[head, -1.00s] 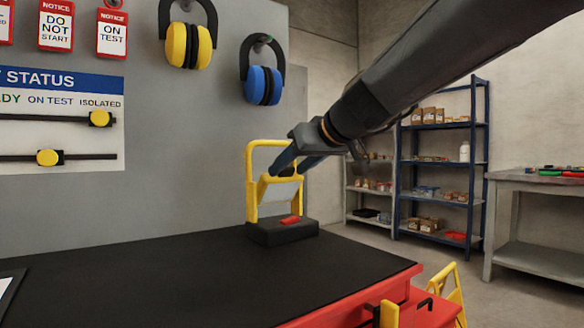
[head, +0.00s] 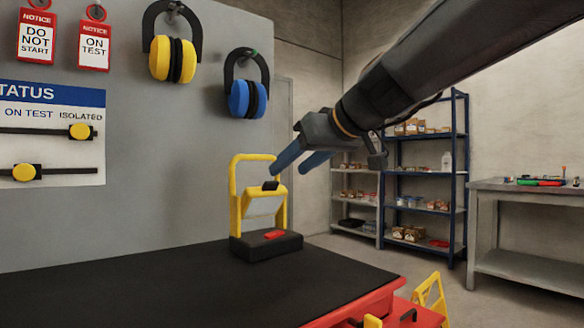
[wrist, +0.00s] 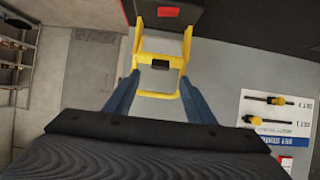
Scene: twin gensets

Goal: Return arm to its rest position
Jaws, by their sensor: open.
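My gripper (head: 294,160) is open and empty in the head view, raised just above and to the right of a yellow-framed work lamp (head: 236,200). The lamp stands upright on a black base with a red switch, on the black-topped red bench (head: 150,283). A gap shows between the fingertips and the lamp. In the wrist view the two blue fingers (wrist: 156,82) are spread apart, with the yellow lamp frame (wrist: 186,45) seen beyond and between them.
A grey wall panel holds yellow ear defenders (head: 172,59), blue ear defenders (head: 248,98), notice tags and a status board (head: 50,140). Blue shelving (head: 456,180) and a grey table (head: 530,187) stand behind right. A yellow folding stand (head: 431,295) is beside the bench.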

